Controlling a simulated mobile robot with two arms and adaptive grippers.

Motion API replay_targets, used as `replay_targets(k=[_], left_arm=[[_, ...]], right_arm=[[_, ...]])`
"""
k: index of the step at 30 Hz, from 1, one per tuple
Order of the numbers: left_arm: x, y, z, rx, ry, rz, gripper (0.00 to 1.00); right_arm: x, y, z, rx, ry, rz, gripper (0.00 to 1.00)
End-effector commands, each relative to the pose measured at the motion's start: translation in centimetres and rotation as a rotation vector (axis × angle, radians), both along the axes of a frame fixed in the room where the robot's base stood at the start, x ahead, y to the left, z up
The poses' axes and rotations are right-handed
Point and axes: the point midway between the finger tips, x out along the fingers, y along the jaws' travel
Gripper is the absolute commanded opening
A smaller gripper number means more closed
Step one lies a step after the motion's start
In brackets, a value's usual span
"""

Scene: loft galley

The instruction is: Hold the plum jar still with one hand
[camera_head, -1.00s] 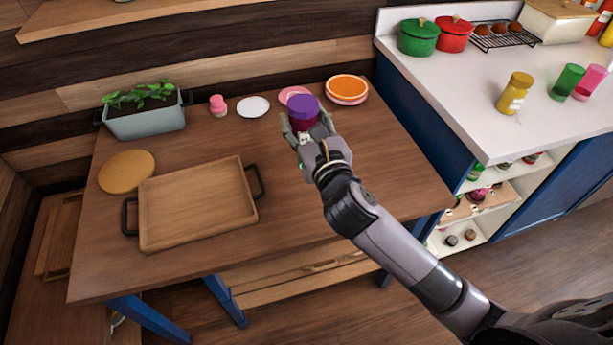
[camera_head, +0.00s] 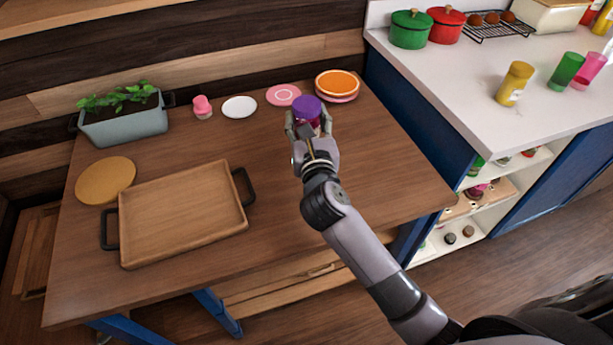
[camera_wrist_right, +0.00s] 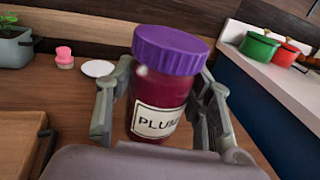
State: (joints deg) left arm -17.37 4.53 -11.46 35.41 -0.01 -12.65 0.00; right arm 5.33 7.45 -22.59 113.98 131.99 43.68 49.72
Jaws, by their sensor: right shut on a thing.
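The plum jar (camera_head: 307,110) has a purple lid and dark red contents. It is at the back of the wooden table (camera_head: 370,170), in front of the orange plate. In the right wrist view the jar (camera_wrist_right: 162,85) shows its white label reading "PLUM", partly cut off, and it leans slightly. My right gripper (camera_head: 308,127) is shut on the jar, with one finger on each side of its body. The jar's base is hidden behind the gripper, so I cannot tell whether it touches the table. My left gripper is not in view.
A wooden tray (camera_head: 185,215) with dark handles lies on the table's left. The white counter (camera_head: 450,80) stands at right.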

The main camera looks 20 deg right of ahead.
Motion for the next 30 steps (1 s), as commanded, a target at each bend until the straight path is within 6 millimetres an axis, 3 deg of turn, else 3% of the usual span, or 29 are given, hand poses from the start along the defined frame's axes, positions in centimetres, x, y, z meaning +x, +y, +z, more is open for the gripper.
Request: replay_targets(k=[1,6,12,16,26,30], left_arm=[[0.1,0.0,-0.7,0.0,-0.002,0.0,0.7],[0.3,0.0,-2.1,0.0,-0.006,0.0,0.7],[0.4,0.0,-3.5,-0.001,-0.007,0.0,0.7],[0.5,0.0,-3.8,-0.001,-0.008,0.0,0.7],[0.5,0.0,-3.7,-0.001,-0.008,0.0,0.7],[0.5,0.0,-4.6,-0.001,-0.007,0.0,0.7]], right_arm=[[0.0,0.0,-1.9,-0.002,0.003,0.0,0.0],[0.0,0.0,-6.5,-0.003,0.002,-0.001,0.0],[0.0,0.0,-10.7,-0.002,-0.001,0.001,0.0],[0.0,0.0,-11.8,-0.001,-0.003,0.001,0.0],[0.0,0.0,-11.8,0.001,-0.003,0.001,0.0],[0.0,0.0,-13.7,-0.002,0.0,0.001,0.0]])
